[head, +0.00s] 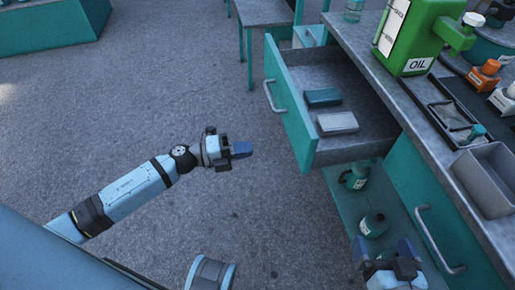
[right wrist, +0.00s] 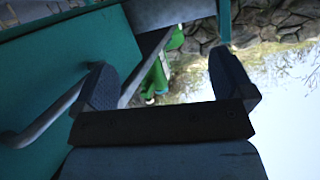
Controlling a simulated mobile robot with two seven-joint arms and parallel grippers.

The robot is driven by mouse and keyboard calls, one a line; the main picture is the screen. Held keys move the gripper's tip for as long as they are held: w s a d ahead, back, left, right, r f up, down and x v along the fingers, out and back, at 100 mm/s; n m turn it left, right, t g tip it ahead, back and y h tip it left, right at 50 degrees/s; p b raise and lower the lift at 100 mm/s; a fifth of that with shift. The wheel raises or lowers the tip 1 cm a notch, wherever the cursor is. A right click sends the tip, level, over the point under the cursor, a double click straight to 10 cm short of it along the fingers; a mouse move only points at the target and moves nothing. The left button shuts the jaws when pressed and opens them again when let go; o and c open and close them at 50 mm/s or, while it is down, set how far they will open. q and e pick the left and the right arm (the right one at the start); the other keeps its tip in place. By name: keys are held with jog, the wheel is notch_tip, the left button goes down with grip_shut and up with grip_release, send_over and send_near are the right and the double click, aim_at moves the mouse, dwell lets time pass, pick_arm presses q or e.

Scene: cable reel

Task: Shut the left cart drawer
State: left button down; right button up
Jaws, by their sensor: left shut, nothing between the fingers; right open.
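The left cart drawer (head: 291,107) is pulled out from the cart in the head view, its teal front with a grey handle (head: 272,96) facing left. A dark teal box (head: 322,97) and a light grey box (head: 337,123) lie inside it. My left gripper (head: 242,150) is shut and empty, to the left of and apart from the drawer front. My right gripper (head: 388,249) is open at the bottom right, beside the cart's other front and away from the open drawer. Its two fingers show empty in the right wrist view (right wrist: 168,84).
A second teal front with a handle (head: 431,236) is shut. The cart top (head: 372,50) carries a green oil can (head: 420,36), a grey bin (head: 489,178) and trays. Floor left of the drawer is clear.

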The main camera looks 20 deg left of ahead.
aim_at(297, 141)
pick_arm(q)
jog(key=b+x, duration=0.1)
jog(key=x, duration=1)
jog(key=shift+w+d, duration=0.3)
jog(key=shift+d, duration=0.05)
pick_arm(e)
jog(key=shift+w+a+r+t+y, duration=0.2)
jog(key=shift+a+r+t, duration=0.1)
jog(key=shift+r, duration=0.25)
jog(key=shift+w+a+r+t+y, duration=0.1)
jog(key=shift+a+r+t+y, duration=0.15)
jog(key=shift+r, duration=0.3)
jog(key=shift+r, duration=0.1)
